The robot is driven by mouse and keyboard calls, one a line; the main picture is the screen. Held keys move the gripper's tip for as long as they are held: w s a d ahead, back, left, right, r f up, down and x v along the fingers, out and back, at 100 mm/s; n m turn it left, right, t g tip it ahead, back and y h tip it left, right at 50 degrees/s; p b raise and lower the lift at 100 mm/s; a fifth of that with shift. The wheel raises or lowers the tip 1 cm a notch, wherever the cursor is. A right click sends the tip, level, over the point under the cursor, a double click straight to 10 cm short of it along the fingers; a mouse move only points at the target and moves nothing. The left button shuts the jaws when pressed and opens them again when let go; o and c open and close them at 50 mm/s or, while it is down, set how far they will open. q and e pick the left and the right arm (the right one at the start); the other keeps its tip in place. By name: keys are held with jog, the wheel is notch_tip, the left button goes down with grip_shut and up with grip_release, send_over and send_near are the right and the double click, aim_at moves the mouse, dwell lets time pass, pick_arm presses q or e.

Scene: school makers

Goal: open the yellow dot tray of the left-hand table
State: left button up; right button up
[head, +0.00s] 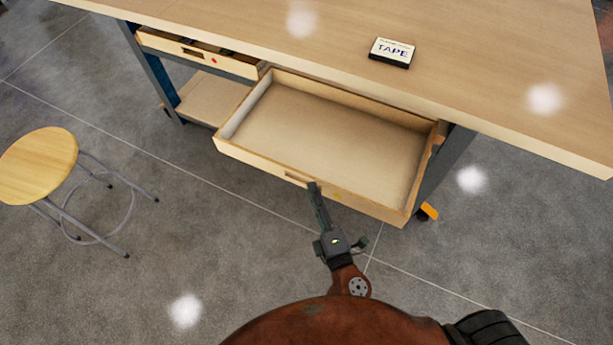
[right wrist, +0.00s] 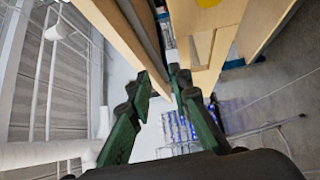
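The yellow dot tray (head: 330,135) is a wooden drawer under the table (head: 480,75), pulled well out and empty inside. A small yellow dot (head: 337,196) shows on its front, right of the handle slot (head: 297,178). My right gripper (head: 314,186) is at the tray's front, close to the slot's right end. In the right wrist view its green fingers (right wrist: 164,82) stand apart, with the edge of a wooden panel (right wrist: 130,40) between or just behind them. I cannot tell whether they touch it. My left gripper is not in view.
A second drawer with a red dot (head: 205,55) is partly out at the left and holds some items. A black and white TAPE box (head: 391,52) lies on the tabletop. A round wooden stool (head: 38,165) stands at the left. Grey floor in front is clear.

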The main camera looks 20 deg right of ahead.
aim_at(305, 176)
jog(key=shift+g, duration=0.4)
jog(key=w+f, duration=0.1)
jog(key=w, duration=0.2)
jog(key=w+f, duration=0.2)
jog(key=w, duration=0.1)
jog(key=w+f, duration=0.1)
jog(key=w, duration=0.3)
jog(key=shift+a+f, duration=0.1)
jog(key=shift+f, duration=0.15)
jog(key=shift+s+r, duration=0.15)
jog(key=shift+r, duration=0.1)
jog(key=shift+s+r, duration=0.7)
jog(key=shift+s, duration=0.25)
jog(key=shift+w+f, duration=0.6)
jog(key=shift+w, duration=0.05)
jog(key=shift+c, duration=0.5)
jog(key=shift+s+r, duration=0.1)
jog(key=shift+r, duration=0.05)
jog(key=shift+c, duration=1.5)
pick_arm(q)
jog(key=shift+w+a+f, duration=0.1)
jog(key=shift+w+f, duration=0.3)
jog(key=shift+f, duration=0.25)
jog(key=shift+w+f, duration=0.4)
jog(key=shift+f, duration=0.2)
pick_arm(e)
grip_shut()
